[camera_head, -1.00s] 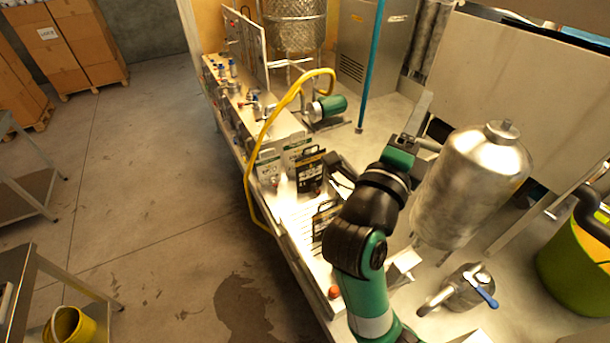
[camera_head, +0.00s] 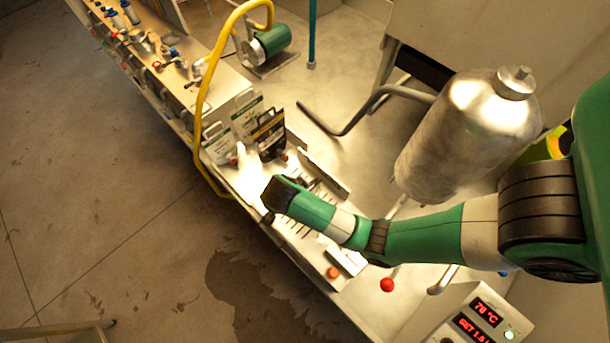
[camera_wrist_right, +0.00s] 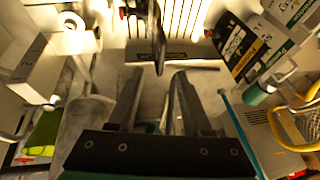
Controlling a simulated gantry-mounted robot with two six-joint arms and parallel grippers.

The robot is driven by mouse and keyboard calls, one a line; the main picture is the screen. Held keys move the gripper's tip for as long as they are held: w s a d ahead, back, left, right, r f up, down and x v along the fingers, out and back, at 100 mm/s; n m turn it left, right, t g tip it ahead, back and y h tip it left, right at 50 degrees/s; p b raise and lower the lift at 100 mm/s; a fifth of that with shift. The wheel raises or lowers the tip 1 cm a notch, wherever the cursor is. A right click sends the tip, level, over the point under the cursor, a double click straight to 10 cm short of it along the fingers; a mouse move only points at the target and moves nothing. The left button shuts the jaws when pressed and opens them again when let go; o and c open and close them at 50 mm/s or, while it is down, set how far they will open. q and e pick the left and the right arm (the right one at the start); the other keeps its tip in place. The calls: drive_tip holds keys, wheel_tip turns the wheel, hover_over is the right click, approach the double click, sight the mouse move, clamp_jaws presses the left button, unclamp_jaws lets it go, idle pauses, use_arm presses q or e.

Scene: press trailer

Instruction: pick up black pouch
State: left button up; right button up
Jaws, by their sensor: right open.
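A black pouch (camera_head: 268,135) with a cut-out handle stands upright on the lit bench, beside white-and-green pouches (camera_head: 247,112). In the right wrist view, a black pouch with a yellow band (camera_wrist_right: 240,48) stands tilted in the picture at the upper right. My left gripper is not in view.
A slotted rack (camera_head: 300,235) lies beneath my wrist, with a red button (camera_head: 333,272) near the bench edge. A steel tank (camera_head: 470,130) stands to the right. A red-digit display box (camera_head: 470,318) sits at the bottom.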

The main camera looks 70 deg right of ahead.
drive_tip(key=shift+b+x, duration=1)
drive_tip(key=shift+x, duration=4.45)
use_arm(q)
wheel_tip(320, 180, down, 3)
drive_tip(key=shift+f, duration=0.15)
use_arm(e)
drive_tip(key=shift+d+r, duration=0.15)
drive_tip(key=shift+d, duration=0.05)
clamp_jaws()
